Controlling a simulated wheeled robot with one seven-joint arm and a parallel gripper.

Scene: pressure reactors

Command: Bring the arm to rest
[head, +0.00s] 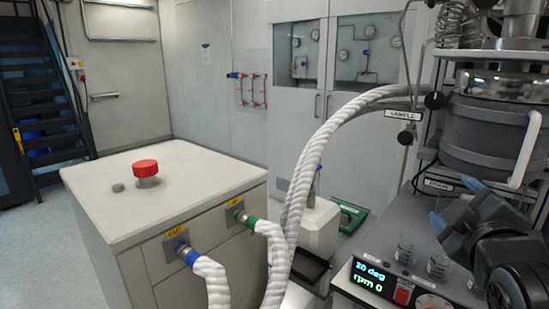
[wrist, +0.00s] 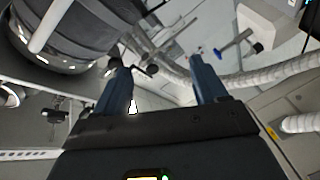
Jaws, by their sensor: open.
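My dark arm comes in at the lower right of the head view. My gripper (head: 455,203) is in front of the steel reactor vessel (head: 487,128), by a small drain label. Its two blue fingers are apart. In the wrist view my gripper (wrist: 160,66) is open, with nothing held between the fingers. The vessel (wrist: 75,30) shows there at upper left. I cannot tell from these views whether the fingers touch anything.
White hoses (head: 318,160) arch from the vessel's stand to a white cabinet (head: 160,195) with a red button (head: 146,168). A control panel (head: 380,285) with a lit display lies below the gripper. Open floor (head: 40,250) is at left.

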